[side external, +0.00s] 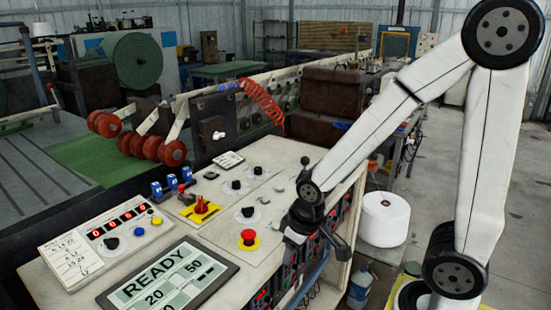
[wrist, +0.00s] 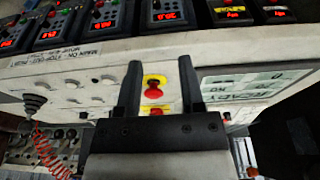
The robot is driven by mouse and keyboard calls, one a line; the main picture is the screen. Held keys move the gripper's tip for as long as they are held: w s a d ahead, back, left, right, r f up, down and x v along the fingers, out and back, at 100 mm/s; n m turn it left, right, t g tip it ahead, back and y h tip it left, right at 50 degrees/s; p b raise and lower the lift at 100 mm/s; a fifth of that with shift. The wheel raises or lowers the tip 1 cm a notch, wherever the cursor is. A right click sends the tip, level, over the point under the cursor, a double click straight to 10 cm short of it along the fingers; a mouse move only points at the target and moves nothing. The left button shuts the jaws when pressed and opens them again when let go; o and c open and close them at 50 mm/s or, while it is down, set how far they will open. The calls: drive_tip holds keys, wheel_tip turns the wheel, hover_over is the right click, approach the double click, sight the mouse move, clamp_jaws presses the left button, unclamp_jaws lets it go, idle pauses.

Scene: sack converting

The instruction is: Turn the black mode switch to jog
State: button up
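Several black rotary knobs sit on the pale console in the side view: one on the left display panel (side external: 111,243), one on a round plate near the middle (side external: 248,211), and two farther back (side external: 236,184) (side external: 257,170). Their labels are too small to read, so I cannot tell which is the mode switch. My gripper (side external: 318,243) is at the console's right edge, right of the red emergency button (side external: 249,237). In the wrist view my gripper (wrist: 160,78) is open with nothing held; the red button (wrist: 153,91) shows beyond, between its fingers.
A red handle on a yellow plate (side external: 201,207) and blue switches (side external: 157,190) stand on the console. A READY screen (side external: 168,281) lies at the front. Red-lit controllers (wrist: 168,14) line the console's side. A white spool (side external: 385,220) stands behind my gripper.

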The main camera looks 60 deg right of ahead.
drive_tip(key=w+d+r+n+g, duration=0.15)
drive_tip(key=w+d+n, duration=0.3)
drive_tip(key=w, duration=0.85)
drive_tip(key=n+g, duration=0.1)
drive_tip(key=n, duration=0.4)
approach(248, 211)
drive_tip(key=shift+w+d+f+m, duration=0.2)
drive_tip(key=shift+w+m, duration=0.05)
drive_tip(key=shift+f, duration=3.9)
clamp_jaws()
